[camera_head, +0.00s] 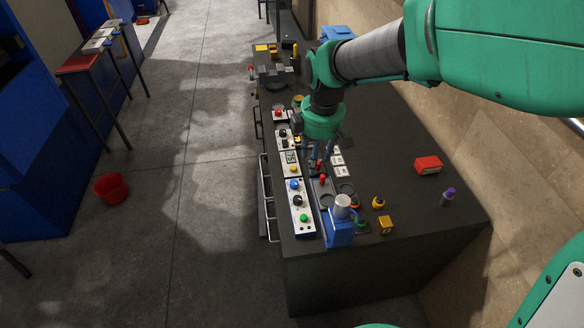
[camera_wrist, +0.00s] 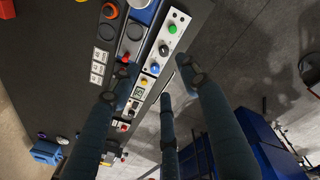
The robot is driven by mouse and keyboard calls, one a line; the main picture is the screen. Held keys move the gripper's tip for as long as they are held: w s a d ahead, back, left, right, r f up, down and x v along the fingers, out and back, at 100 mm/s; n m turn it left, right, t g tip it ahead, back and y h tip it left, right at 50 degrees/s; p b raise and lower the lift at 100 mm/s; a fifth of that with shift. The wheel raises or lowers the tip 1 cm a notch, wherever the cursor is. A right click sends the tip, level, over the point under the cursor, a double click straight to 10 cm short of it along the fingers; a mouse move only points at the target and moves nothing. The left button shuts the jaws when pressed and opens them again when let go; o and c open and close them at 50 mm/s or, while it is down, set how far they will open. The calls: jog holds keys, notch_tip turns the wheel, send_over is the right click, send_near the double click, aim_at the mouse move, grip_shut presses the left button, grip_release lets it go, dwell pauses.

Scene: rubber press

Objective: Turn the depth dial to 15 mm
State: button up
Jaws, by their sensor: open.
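Two black dials could be the depth dial, and their markings are too small to read. One black dial (camera_head: 298,201) sits between a blue and a green button on the near white panel (camera_head: 304,228); it also shows in the wrist view (camera_wrist: 164,49). Another black dial (camera_head: 283,133) sits on the farther white panel, beyond a small display (camera_head: 291,157) whose digits are not clear. My gripper (camera_head: 323,163) is open and empty above the bench, just right of the panels. In the wrist view its dark fingers (camera_wrist: 160,87) are spread apart around the panel row.
A blue device with a grey cylinder (camera_head: 341,213) stands at the bench's near end. Red levers (camera_head: 322,181) and white label cards (camera_head: 338,160) lie close to my gripper. A red box (camera_head: 428,165) sits farther right. The bench's right part is mostly clear.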

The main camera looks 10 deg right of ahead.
aim_at(298, 198)
jog(key=w+a+f+n+g+p, duration=0.1)
jog(key=w+f+n, duration=0.5)
jog(key=f, duration=0.6)
jog(key=shift+w+a+f+n+g+p, duration=0.25)
jog(key=shift+w+a+g, duration=0.25)
jog(key=shift+w+a, duration=0.55)
jog(key=shift+s+a, duration=0.15)
jog(key=shift+s, duration=0.05)
jog(key=f, duration=0.9)
jog(key=f+b, duration=0.1)
jog(key=f, duration=0.3)
jog(key=shift+s+f, duration=0.35)
jog(key=shift+s, duration=0.05)
jog(key=c, duration=1.2)
jog(key=shift+o, duration=0.2)
